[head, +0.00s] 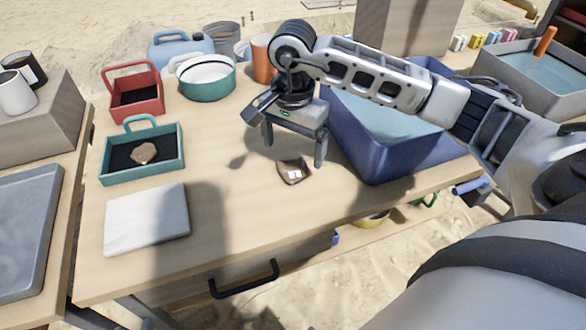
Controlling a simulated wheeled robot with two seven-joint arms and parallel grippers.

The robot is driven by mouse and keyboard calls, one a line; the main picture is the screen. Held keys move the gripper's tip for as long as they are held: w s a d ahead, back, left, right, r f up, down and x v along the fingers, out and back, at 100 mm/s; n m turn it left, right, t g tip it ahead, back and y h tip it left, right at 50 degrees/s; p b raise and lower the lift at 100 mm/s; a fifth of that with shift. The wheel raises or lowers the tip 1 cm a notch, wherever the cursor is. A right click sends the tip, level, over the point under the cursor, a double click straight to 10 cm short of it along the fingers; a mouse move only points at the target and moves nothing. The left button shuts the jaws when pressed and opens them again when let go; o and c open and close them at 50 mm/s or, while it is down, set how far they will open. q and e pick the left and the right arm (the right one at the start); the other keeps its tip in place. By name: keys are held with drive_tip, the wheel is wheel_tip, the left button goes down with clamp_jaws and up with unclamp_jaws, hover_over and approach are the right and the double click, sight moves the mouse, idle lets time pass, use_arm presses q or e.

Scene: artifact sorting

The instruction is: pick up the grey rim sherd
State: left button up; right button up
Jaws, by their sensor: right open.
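A small dark brownish-grey sherd (292,171) with pale patches on top lies flat on the wooden table. It appears to be the grey rim sherd, though its colour is hard to judge. My right gripper (294,148) is above and just behind it, fingers pointing down, open and empty. The fingers do not appear to touch the sherd. A tan sherd (144,152) lies on the dark lining of a teal handled tray (176,170) at the left. My left gripper is not in view.
A large blue bin (372,158) stands right of the sherd. A white pad (147,218) lies front left. A red handled tray (152,110), a teal bowl (208,88) and an orange cup (262,60) stand behind. The table between pad and sherd is clear.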

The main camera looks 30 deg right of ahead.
sight(292, 168)
wheel_tip(292, 168, down, 4)
drive_tip(key=shift+a+f, duration=0.1)
drive_tip(key=c, duration=1)
drive_tip(key=shift+c, duration=0.2)
